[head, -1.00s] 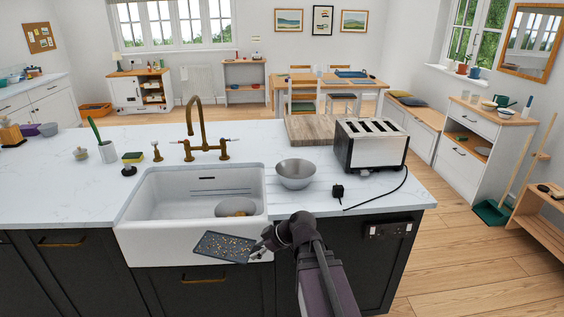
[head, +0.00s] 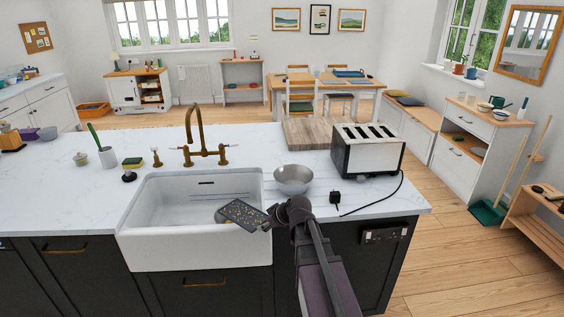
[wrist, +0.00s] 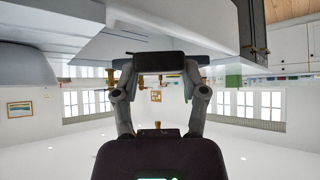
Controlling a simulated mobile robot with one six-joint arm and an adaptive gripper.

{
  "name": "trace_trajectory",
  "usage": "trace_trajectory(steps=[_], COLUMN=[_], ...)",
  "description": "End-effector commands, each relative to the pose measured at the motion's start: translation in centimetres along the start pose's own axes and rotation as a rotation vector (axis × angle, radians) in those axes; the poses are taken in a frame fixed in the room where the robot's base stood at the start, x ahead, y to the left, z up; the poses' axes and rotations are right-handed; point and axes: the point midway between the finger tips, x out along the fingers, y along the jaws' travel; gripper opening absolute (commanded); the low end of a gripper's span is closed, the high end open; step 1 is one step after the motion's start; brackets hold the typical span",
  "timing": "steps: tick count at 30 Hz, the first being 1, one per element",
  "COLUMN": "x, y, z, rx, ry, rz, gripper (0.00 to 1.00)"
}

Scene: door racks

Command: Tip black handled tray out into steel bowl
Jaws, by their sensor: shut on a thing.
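The black handled tray (head: 241,215) carries small tan bits and is held over the front right of the sink. My gripper (head: 271,217) is shut on its right end. In the wrist view my gripper's fingers (wrist: 158,82) close on the dark edge of the tray (wrist: 158,61); that picture is upside down. The steel bowl (head: 293,180) stands on the counter right of the sink, behind and to the right of the tray. The bowl's inside is only partly seen.
The white sink (head: 150,240) lies left of the bowl, with a round thing in it partly hidden by the tray. A toaster (head: 367,150) and its cord and plug (head: 335,197) are right of the bowl. A brass tap (head: 194,135) stands behind the sink.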

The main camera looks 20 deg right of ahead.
Motion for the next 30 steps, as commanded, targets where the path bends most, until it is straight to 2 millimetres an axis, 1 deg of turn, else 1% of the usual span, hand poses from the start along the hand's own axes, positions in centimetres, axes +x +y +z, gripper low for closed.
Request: trace_trajectory(steps=[1, 3, 9, 18, 24, 27, 30], x=[-0.4, -0.5, -0.7, -1.2, -1.5, -1.6, -1.6], y=[1.6, 3.3, 8.0, 14.4, 17.6, 18.6, 19.2], z=[-1.5, -2.6, -5.5, -9.7, -11.9, -12.5, -12.8], rx=[0.036, 0.091, 0.232, 0.417, 0.507, 0.536, 0.553], ry=[-0.001, -0.001, -0.001, 0.007, 0.014, 0.016, 0.018], rz=[0.037, 0.088, 0.226, 0.405, 0.494, 0.523, 0.540], gripper=[0.09, 0.09, 0.09, 0.09, 0.09, 0.09, 0.09])
